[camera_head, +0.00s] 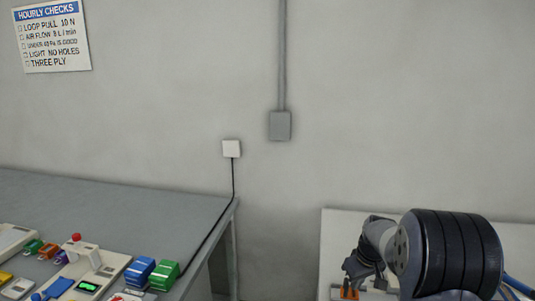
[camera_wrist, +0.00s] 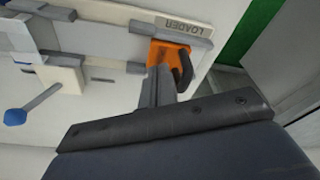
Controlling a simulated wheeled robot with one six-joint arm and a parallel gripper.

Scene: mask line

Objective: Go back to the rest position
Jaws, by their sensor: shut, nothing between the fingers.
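My gripper (camera_wrist: 160,82) is shut, its grey fingers together. In the wrist view its tips overlap the lower edge of an orange part (camera_wrist: 172,52) with a dark curved piece; I cannot tell whether they touch. The orange part is by a pale strip labelled LOADER (camera_wrist: 190,24) on a white machine. In the head view my gripper (camera_head: 359,276) is low at the right, beside my dark ribbed arm, above the pale machine or bench (camera_head: 340,232). Part of an orange thing (camera_head: 348,294) shows under it at the bottom edge.
A blue-knobbed lever (camera_wrist: 15,117) sticks out at the wrist view's left. A green surface (camera_wrist: 238,30) is at its upper right. In the head view a grey table (camera_head: 120,205) at left carries blue (camera_head: 139,271) and green (camera_head: 164,275) blocks and other items. A gap separates the tables.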

